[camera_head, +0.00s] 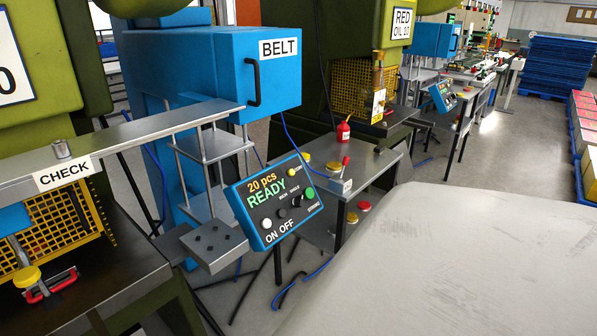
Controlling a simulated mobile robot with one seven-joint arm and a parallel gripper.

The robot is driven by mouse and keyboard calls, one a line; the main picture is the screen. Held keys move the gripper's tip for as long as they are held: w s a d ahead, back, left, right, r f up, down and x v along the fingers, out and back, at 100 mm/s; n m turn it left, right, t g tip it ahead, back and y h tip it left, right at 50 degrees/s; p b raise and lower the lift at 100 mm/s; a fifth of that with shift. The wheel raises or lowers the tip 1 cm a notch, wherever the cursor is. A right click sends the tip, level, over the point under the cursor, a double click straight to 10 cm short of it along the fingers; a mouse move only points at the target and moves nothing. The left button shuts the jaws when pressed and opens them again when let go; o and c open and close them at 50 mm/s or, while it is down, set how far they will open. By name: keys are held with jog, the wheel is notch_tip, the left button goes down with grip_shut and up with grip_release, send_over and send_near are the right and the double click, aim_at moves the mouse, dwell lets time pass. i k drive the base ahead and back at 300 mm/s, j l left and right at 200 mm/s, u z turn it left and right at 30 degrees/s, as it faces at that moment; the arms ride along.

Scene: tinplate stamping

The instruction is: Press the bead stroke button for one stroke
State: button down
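A blue control panel (256,208) stands tilted near the middle of the head view. Its display (266,191) reads "20 pcs READY". A green button (309,193) sits at its right edge, with small lettering below it that I cannot read for sure. A yellow button (291,172) is above it, a dark knob (297,201) beside it, and a white button (266,223) and a dark button (282,213) are over the words "ON OFF". I cannot tell from the lettering which one is the bead stroke button. My gripper is not in view.
A blue cabinet marked BELT (200,80) stands behind the panel. A bench marked CHECK (100,150) and a yellow guard (75,230) are at left.

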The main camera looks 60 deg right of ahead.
aim_at(308, 192)
jog(key=z, duration=1.5)
